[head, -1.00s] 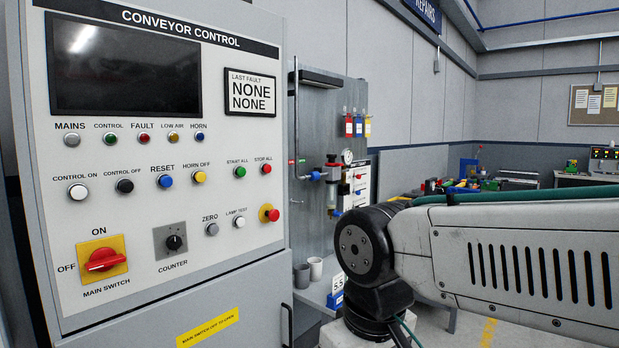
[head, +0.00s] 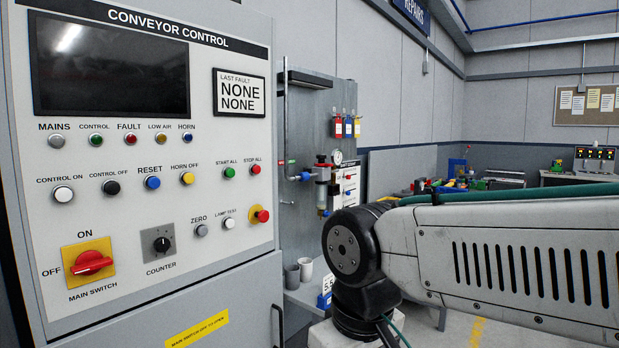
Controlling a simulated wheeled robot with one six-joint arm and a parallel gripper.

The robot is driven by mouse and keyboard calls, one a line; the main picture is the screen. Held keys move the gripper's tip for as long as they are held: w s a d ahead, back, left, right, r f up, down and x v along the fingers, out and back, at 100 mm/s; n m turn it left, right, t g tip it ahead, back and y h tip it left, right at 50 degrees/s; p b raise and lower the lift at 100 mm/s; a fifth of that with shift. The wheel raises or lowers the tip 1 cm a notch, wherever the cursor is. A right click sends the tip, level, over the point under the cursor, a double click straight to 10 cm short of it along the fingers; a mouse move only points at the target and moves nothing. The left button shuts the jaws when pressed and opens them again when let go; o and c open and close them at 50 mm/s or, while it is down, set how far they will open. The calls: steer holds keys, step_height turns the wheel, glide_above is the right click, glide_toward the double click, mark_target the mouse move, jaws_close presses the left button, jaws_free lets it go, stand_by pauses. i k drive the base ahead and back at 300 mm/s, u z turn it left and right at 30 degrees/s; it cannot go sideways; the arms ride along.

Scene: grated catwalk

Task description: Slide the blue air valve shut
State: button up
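A small blue valve piece (head: 306,177) sits on the air line, to the left of the filter unit (head: 322,183) with its round gauge (head: 336,157). The air line is fixed to the grey panel (head: 308,120) behind the conveyor control cabinet. The valve is small here, and I cannot tell whether it is open or shut. My arm spans the lower right of the head view, its dark joint below and to the right of the valve and apart from it. My gripper is out of the picture.
The conveyor control cabinet (head: 205,290) fills the left side, with buttons and a red main switch (head: 92,262). Grey cups (head: 306,268) stand on a shelf below the air unit. Red, blue and yellow tags (head: 347,127) hang above. A cluttered bench (head: 480,183) is behind.

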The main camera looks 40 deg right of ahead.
mark_target(306, 176)
steer(key=u, duration=0.15)
steer(key=k, duration=0.4)
steer(key=z, duration=0.75)
steer(key=i, duration=1.45)
steer(key=u, duration=0.45)
